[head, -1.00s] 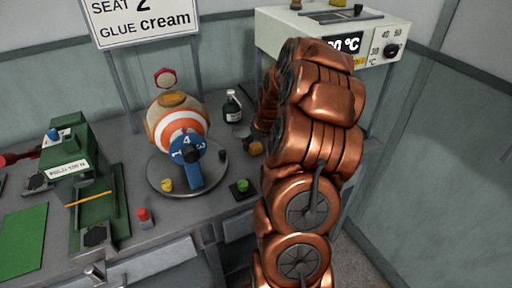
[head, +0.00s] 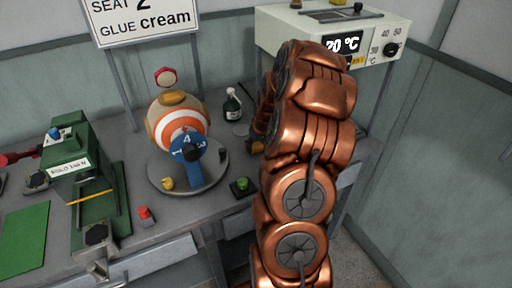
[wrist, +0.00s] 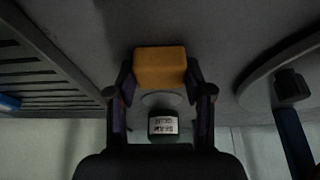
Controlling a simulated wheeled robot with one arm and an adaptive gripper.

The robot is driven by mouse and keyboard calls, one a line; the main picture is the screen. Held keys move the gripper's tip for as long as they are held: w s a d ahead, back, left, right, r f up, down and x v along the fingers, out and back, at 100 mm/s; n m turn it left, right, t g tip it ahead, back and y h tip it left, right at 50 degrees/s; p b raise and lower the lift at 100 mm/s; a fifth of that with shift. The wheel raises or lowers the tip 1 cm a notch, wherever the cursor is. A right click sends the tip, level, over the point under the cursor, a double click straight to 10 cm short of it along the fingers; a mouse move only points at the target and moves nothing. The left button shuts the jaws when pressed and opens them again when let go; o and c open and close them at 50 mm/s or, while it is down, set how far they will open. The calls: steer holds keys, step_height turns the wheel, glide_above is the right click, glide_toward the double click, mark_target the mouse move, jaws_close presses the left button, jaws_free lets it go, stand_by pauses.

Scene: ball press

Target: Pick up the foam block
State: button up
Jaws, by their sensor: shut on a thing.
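The foam block (wrist: 160,67) is a small orange-yellow block. In the wrist view it sits between the two fingertips of my gripper (wrist: 160,85), which is shut on it. One finger is on each side of the block. In the head view my copper-coloured arm hides most of the gripper and the block. The wrist view does not clearly show how far the block is above the bench.
A green bottle (head: 232,106) stands near a pale disc (head: 241,130), left of my gripper. A striped ball on a round turntable (head: 215,175) stands further left. A box with a temperature display (head: 340,44) is behind my arm. A green press (head: 75,165) is at far left.

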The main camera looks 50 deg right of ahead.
mark_target(256, 145)
steer(key=shift+r, duration=0.1)
step_height(256, 145, up, 18)
steer(key=b, duration=0.3)
stand_by(0.3)
